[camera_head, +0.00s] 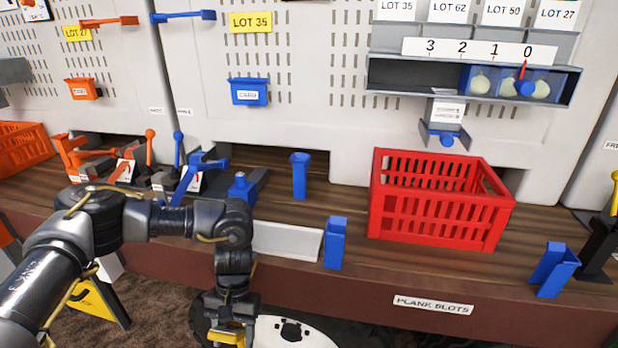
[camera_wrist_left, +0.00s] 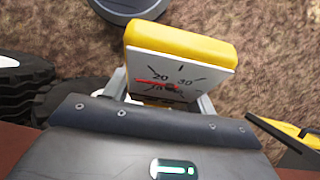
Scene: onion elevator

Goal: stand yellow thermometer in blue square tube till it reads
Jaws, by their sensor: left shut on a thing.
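My left gripper (camera_head: 231,318) hangs low in front of the bench's front edge, over the floor. It is shut on the yellow thermometer (camera_head: 230,338), which also shows in the left wrist view (camera_wrist_left: 185,45). Its white dial faces that camera, marked with 20 and 30, and a red needle points left near 20; its stem is hidden. A blue square tube (camera_head: 335,245) stands upright at the front edge, right of my gripper and apart from it. Another blue holder (camera_head: 554,270) is at the front edge far right. A blue flared tube (camera_head: 299,177) stands farther back. My right gripper is not in view.
A red crate (camera_head: 440,205) stands on the bench right of the square tube. A pale panel (camera_head: 285,241) lies left of the tube. Blue levers (camera_head: 200,170) and orange levers (camera_head: 90,150) are at the left. A yellow floor sign (camera_head: 92,308) stands below.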

